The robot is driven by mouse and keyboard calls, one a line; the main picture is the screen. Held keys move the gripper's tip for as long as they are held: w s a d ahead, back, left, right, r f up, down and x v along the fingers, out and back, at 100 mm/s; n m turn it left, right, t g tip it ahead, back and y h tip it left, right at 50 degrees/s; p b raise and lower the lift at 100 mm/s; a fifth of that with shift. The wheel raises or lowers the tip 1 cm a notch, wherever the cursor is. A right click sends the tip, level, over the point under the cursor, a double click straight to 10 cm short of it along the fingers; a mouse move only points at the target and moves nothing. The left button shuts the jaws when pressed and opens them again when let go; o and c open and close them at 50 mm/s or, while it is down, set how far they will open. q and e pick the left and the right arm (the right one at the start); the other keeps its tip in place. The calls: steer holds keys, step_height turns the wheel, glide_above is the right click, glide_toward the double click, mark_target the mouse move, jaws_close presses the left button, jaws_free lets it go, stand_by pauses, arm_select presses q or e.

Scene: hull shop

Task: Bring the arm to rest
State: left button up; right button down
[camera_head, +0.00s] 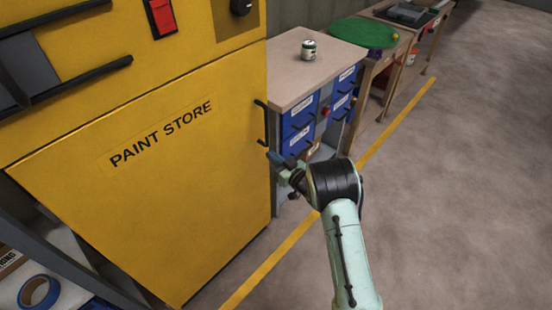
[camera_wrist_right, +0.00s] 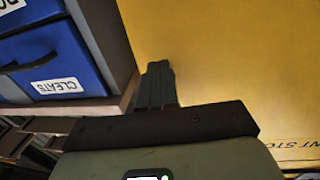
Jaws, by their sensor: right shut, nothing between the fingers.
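My right arm reaches in from the lower right of the head view. Its gripper (camera_head: 274,157) is beside the right edge of the yellow paint store cabinet (camera_head: 150,190), just below the cabinet's black handle (camera_head: 264,122). In the right wrist view the gripper's fingers (camera_wrist_right: 158,82) are together with nothing between them, in front of the yellow cabinet face. I cannot tell whether the fingers touch the cabinet. The cabinet door looks shut. My left gripper is not in view.
A bench with blue labelled drawers (camera_head: 299,125) stands right of the cabinet, with a small can (camera_head: 309,50) on top. A green round mat (camera_head: 362,33) lies on the bench beyond. A blue tape roll (camera_head: 38,292) is at lower left. The floor at right is clear.

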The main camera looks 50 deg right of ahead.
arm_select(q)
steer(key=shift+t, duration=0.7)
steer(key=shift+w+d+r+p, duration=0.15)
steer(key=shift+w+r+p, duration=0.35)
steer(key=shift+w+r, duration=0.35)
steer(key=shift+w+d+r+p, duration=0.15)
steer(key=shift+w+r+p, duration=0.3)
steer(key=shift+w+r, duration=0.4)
arm_select(e)
steer(key=s, duration=1)
steer(key=shift+s+a, duration=0.2)
steer(key=shift+s, duration=0.05)
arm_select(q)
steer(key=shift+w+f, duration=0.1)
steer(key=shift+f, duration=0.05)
arm_select(e)
steer(key=shift+f, duration=0.1)
